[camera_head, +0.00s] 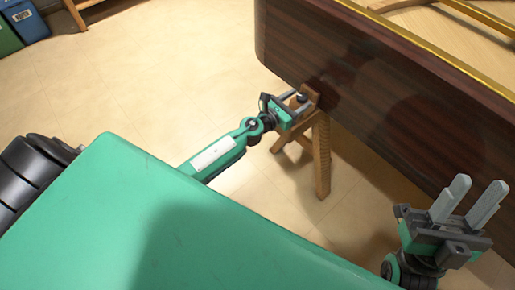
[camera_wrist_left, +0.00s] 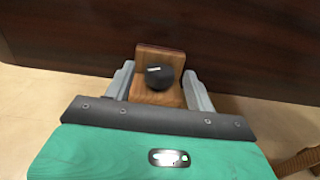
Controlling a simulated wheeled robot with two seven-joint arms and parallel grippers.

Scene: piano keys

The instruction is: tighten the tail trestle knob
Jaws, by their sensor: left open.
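The tail trestle knob (camera_wrist_left: 160,77) is a round black knob on top of the wooden trestle (camera_wrist_left: 166,50). My left gripper (camera_wrist_left: 160,85) is open, with one finger on each side of the knob and a gap visible on both sides. In the head view the left gripper (camera_head: 291,104) reaches the top of the trestle (camera_head: 321,155), and the dark knob (camera_head: 302,97) shows small between its fingers. My right gripper (camera_head: 466,203) is at the lower right, open and empty, fingers pointing up, away from the trestle.
A dark wooden piano body (camera_head: 400,100) with a gold edge runs along the upper right, close beside the trestle. Blue and green bins (camera_head: 25,20) stand at the upper left. The tiled floor (camera_head: 165,80) is clear on the left.

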